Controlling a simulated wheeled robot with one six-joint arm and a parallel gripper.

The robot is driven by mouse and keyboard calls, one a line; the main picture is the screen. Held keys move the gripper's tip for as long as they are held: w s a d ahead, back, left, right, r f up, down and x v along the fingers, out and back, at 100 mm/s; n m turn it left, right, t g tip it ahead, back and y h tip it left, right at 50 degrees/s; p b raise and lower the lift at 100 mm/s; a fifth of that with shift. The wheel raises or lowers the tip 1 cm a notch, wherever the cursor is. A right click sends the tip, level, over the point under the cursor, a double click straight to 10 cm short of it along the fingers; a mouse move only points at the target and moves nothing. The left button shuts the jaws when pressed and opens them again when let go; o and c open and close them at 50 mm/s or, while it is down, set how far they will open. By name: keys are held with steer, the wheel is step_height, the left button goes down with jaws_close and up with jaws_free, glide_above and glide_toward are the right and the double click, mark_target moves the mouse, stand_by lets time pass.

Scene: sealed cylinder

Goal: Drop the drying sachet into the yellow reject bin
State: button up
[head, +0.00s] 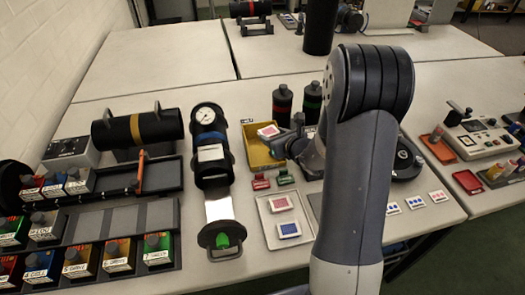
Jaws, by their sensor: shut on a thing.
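A small white drying sachet with a red print (268,131) is at the tip of my gripper (280,138), which is shut on it. The sachet shows over the yellow reject bin (263,160), near its back part. The bin is an open box on the table, left of my arm. My gripper reaches in from the bin's right side and is partly hidden by my arm. The gap between sachet and bin floor cannot be told from this one view.
A pale tray (264,222) in front of the bin holds two more packets, one red and one blue. Red and green clips (285,177) lie between them. Two dark bottles (282,105) stand behind the bin. A black cylinder with a gauge (208,140) stands to the left.

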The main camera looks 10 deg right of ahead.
steer(key=shift+f, duration=0.15)
steer(key=o, duration=1)
steer(key=shift+o, duration=0.2)
steer(key=v, duration=1.1)
steer(key=shift+w+f, duration=0.1)
